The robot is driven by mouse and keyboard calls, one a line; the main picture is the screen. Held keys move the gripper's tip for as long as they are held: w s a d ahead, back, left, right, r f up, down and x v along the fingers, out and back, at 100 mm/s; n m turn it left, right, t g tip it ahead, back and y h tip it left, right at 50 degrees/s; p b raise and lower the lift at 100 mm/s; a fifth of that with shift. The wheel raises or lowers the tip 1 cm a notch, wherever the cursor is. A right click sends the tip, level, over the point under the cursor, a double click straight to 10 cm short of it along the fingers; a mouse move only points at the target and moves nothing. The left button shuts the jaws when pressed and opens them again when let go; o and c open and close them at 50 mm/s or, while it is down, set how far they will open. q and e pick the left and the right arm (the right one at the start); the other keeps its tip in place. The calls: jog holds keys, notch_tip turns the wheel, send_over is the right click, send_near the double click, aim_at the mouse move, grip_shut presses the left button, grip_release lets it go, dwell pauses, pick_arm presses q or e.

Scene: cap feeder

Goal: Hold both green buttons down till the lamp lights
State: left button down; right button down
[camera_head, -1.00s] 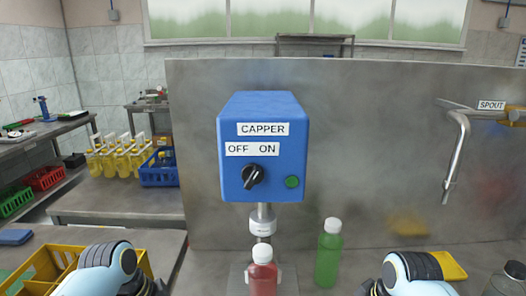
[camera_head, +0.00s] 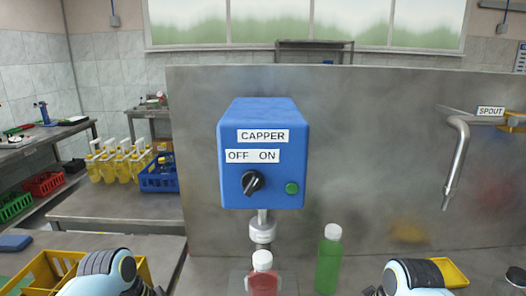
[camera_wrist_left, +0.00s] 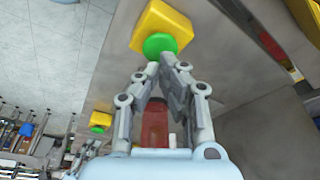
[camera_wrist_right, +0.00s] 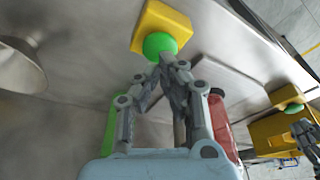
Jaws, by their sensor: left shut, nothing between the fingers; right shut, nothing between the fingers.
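In the left wrist view, a green button (camera_wrist_left: 160,45) sits on a yellow box (camera_wrist_left: 163,24). My left gripper (camera_wrist_left: 167,62) is shut and empty, its tips right at the button's edge. In the right wrist view, another green button (camera_wrist_right: 160,44) sits on a yellow box (camera_wrist_right: 163,20). My right gripper (camera_wrist_right: 169,60) is shut and empty, its tips at that button's edge. I cannot tell whether either button is pressed in. A small round green disc (camera_head: 292,188), perhaps the lamp, is on the blue capper (camera_head: 262,160). I cannot tell if it is lit.
A red bottle (camera_head: 263,276) with a white cap stands under the capper. A green bottle (camera_head: 329,260) stands to its right. A yellow crate (camera_head: 40,266) is at the lower left. A spout (camera_head: 455,160) sticks out at the right. A steel panel (camera_head: 380,130) stands behind.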

pick_arm(q)
jog(key=shift+a+x, duration=0.2)
jog(key=shift+x, duration=0.8)
dwell(0.8)
jog(key=shift+s, duration=0.1)
pick_arm(e)
jog(key=shift+s+x, duration=0.2)
jog(key=shift+x, duration=0.8)
dwell(1.3)
dwell(0.5)
